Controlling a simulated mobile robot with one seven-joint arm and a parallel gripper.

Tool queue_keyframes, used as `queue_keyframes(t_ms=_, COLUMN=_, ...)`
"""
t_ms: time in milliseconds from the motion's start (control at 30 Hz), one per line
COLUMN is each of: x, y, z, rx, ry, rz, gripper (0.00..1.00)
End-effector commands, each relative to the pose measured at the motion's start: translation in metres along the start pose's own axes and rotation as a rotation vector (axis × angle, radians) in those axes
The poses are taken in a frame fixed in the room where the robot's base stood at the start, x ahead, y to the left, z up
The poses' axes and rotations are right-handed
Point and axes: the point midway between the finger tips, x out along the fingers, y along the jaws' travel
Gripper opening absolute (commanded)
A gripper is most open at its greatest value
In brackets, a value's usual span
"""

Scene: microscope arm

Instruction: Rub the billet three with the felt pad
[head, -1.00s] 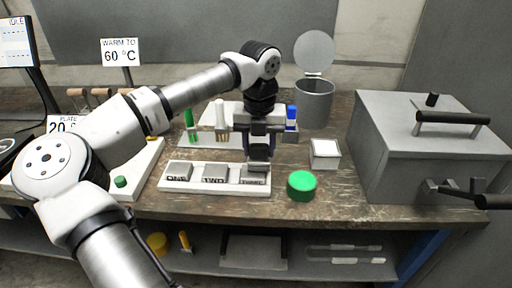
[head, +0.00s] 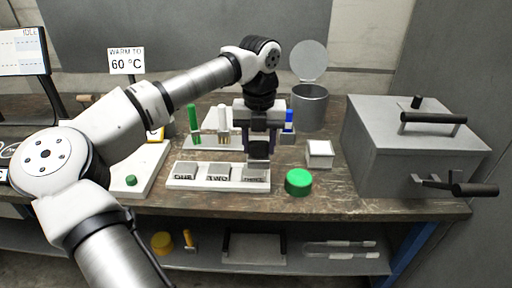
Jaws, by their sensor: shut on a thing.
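A white tray (head: 174,184) on the bench holds billet one (head: 186,169), billet two (head: 219,171) and billet three (head: 254,177), grey blocks with dark lettering on their fronts. My gripper (head: 258,158) points down over billet three at the right end of the tray. It is shut on a small grey piece that looks like the felt pad (head: 258,164). The pad is at or just above the top of billet three and partly covers it. I cannot tell whether they touch.
A green round lid (head: 299,182) sits close to the right of the tray. A small white-topped box (head: 319,154) is behind it. A rack with green, white and blue-capped items (head: 193,123) stands behind my gripper. A grey bin (head: 310,105) and a large grey box (head: 410,150) are at right.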

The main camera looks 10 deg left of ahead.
Motion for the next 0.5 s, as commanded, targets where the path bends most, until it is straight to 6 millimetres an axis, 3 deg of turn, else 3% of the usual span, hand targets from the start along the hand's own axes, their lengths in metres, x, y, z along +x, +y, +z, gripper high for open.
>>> queue_keyframes(t_ms=300, x=-0.031, y=-0.008, z=0.002, rx=0.009, ry=0.0, rz=0.0, gripper=0.25)
queue_keyframes(t_ms=500, x=-0.036, y=-0.009, z=0.002, rx=0.011, ry=0.0, rz=0.001, gripper=0.25)
